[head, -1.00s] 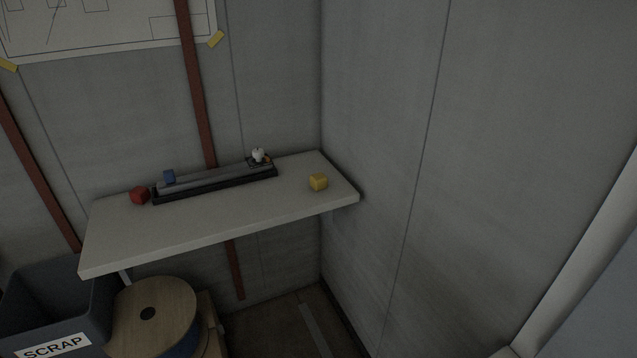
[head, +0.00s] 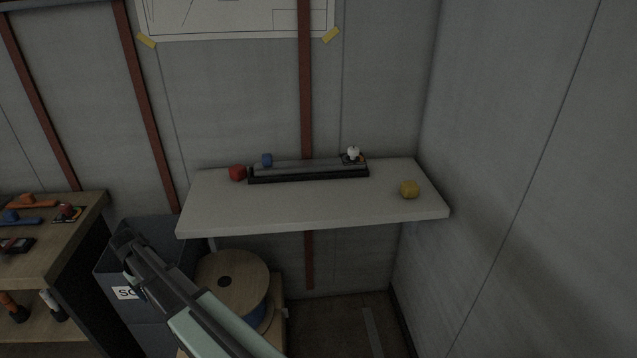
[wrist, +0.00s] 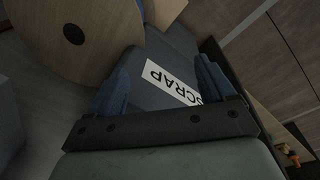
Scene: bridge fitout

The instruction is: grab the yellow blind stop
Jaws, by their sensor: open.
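The yellow blind stop (head: 409,189) is a small yellow block near the right end of the pale wall shelf (head: 300,206). It stands alone and is not in the wrist view. My gripper (head: 128,243) is at the lower left in the head view, in front of the scrap bin and lower than the shelf, well left of the yellow block. In the wrist view my gripper (wrist: 160,85) shows two blue fingers apart with nothing held between them, and the bin's SCRAP label lies beyond them.
A red block (head: 237,172) and a dark rail (head: 310,175) bearing a blue block (head: 267,160) and a small white item (head: 353,153) are along the shelf's back. A cable drum (head: 232,282) and scrap bin (head: 163,225) stand below. A wooden workbench (head: 60,250) is left. The shelf's front is clear.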

